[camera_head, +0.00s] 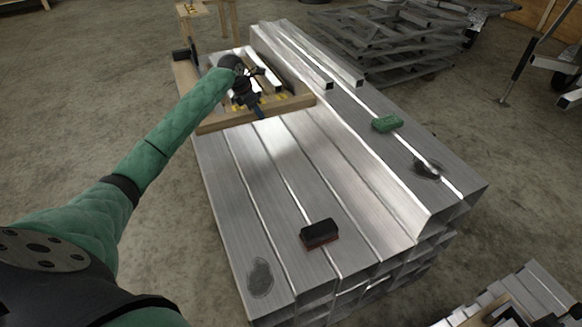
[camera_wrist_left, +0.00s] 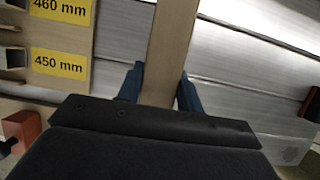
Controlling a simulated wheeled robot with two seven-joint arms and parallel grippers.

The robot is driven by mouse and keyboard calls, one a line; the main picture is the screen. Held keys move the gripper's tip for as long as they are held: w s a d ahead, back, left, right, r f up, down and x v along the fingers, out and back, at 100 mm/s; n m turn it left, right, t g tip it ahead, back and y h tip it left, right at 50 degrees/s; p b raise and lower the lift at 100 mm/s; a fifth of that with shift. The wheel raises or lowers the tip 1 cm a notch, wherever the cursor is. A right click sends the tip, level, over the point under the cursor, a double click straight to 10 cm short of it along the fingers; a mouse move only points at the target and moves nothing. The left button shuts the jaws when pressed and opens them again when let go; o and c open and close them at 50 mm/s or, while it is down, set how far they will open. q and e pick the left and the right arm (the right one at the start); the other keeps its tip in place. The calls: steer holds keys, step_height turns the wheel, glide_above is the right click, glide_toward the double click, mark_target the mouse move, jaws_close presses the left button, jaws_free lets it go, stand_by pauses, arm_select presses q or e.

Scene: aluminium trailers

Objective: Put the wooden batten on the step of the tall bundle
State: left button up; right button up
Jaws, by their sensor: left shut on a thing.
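The wooden batten (camera_head: 285,106) lies crosswise over the lower top of the tall aluminium bundle (camera_head: 350,215), near its far end. My left gripper (camera_head: 258,112) is shut on the batten; in the left wrist view the batten (camera_wrist_left: 170,45) runs between the two blue fingers (camera_wrist_left: 160,88). The bundle's top has two levels, the right strip (camera_head: 405,150) standing higher than the left part. I cannot tell whether the batten touches the tubes below it. My right gripper is not in view.
Beyond the batten is a wooden rack with short tubes and yellow labels (camera_wrist_left: 60,64). A black-and-red block (camera_head: 320,234) and a dark patch (camera_head: 260,278) are on the lower top. A green pad (camera_head: 387,123) and dark item (camera_head: 427,168) are on the right strip.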

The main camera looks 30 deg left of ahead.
mark_target(246, 111)
arm_select(q)
step_height(246, 111, down, 6)
steer(key=shift+r, duration=0.2)
steer(key=shift+f, duration=2)
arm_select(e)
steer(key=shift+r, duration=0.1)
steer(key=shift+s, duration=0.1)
arm_select(q)
steer(key=o, duration=1.2)
steer(key=shift+s, duration=0.1)
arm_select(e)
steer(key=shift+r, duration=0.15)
arm_select(q)
steer(key=shift+o, duration=0.2)
steer(key=v, duration=1.2)
steer(key=shift+a, duration=0.1)
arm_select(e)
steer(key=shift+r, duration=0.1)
